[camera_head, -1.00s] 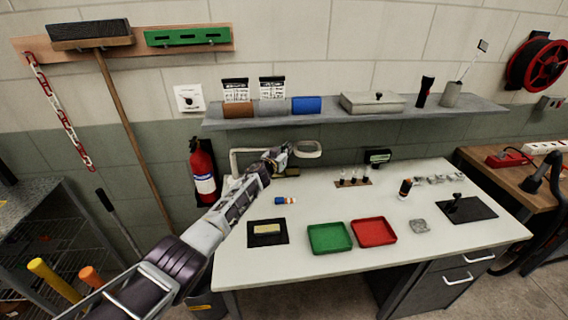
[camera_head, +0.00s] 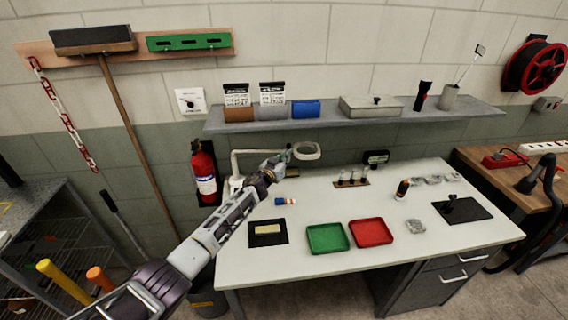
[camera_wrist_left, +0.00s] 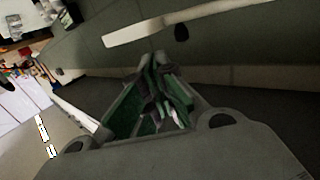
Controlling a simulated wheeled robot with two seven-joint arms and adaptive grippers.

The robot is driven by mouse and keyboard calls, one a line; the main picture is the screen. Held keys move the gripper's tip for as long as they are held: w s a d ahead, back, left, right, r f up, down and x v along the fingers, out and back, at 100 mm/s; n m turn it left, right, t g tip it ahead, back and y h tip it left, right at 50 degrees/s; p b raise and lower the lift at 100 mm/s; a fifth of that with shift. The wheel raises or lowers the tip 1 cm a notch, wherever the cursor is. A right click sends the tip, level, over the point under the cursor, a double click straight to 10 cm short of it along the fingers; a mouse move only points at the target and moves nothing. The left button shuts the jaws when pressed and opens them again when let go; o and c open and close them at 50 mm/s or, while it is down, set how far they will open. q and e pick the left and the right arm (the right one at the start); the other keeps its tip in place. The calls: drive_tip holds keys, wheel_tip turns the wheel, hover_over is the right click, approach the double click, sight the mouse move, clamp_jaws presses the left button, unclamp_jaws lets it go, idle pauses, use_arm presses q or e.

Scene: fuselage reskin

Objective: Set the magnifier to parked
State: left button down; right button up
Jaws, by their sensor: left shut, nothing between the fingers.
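The magnifier (camera_head: 307,151) is a pale ring head on a white jointed arm, standing at the back left of the white bench. Its ring hangs over the bench's back edge, and its arm runs left to a post. My left gripper (camera_head: 286,157) is shut and empty, just left of the ring and in front of the magnifier arm; whether they touch I cannot tell. In the left wrist view the closed green-padded fingers (camera_wrist_left: 163,98) point at a pale bar that looks like the magnifier arm (camera_wrist_left: 175,24), with a gap visible. My right gripper is not in view.
A wall shelf (camera_head: 350,117) with rolls and a metal box hangs above the bench. A fire extinguisher (camera_head: 204,175) is on the wall at left. Green (camera_head: 328,238) and red (camera_head: 371,232) trays and a blue-and-orange item (camera_head: 285,201) lie on the bench (camera_head: 300,270).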

use_arm(q)
drive_tip(key=shift+s+a+r+p, duration=0.15)
drive_tip(key=shift+s+p, duration=0.2)
drive_tip(key=shift+s, duration=1)
drive_tip(key=shift+s+a+p, duration=0.15)
drive_tip(key=shift+s+p, duration=0.15)
drive_tip(key=shift+s, duration=1)
drive_tip(key=shift+s, duration=0.15)
